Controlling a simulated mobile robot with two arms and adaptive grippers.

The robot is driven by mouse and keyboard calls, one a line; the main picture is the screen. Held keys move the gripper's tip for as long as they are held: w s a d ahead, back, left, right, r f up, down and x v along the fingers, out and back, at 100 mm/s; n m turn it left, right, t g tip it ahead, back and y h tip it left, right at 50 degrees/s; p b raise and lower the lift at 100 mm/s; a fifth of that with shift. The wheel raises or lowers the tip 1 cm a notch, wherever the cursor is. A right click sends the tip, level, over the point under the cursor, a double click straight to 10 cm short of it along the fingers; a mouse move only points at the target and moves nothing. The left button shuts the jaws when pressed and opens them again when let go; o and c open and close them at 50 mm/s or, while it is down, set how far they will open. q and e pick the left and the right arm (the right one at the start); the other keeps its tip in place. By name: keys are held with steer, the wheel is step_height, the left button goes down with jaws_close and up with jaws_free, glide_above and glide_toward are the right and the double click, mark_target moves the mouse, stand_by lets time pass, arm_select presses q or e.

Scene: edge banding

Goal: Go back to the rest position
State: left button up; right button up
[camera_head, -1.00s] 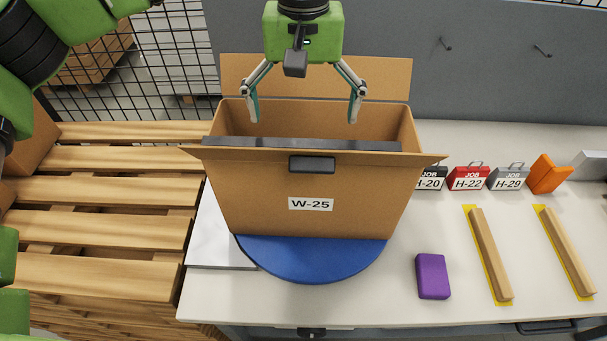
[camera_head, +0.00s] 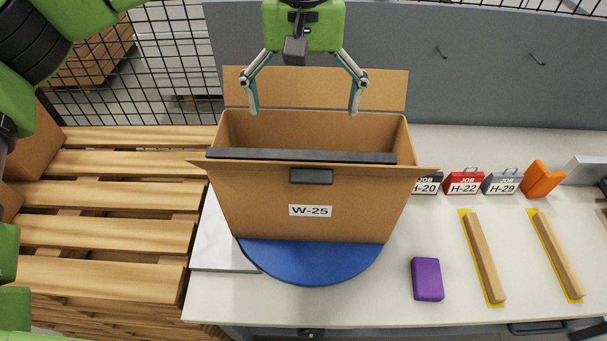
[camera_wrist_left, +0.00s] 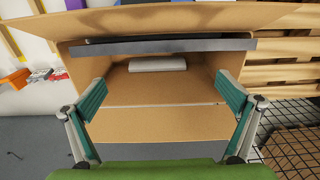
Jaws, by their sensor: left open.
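My left gripper (camera_head: 303,108) is open and empty above the back part of an open cardboard box marked W-25 (camera_head: 350,222). Its two fingers are spread wide, in front of the box's raised back flap (camera_head: 310,88). In the left wrist view the open fingers (camera_wrist_left: 163,105) frame the box's inside (camera_wrist_left: 150,88). A dark flat panel (camera_head: 300,156) stands along the inside of the box's front wall, and its edge shows in the wrist view (camera_wrist_left: 160,47). My right gripper is not in view.
The box sits on a blue round turntable (camera_head: 310,268) on a white bench (camera_head: 375,306). To the right are a purple block (camera_head: 427,279), wooden strips (camera_head: 484,256) and job tags (camera_head: 464,183). Wooden pallets (camera_head: 110,232) stand left. A grey panel (camera_head: 500,80) rises behind.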

arm_select(q)
step_height(320, 180, up, 6)
steer(key=p, duration=0.3)
steer(key=shift+f, duration=0.25)
steer(key=shift+f, duration=0.1)
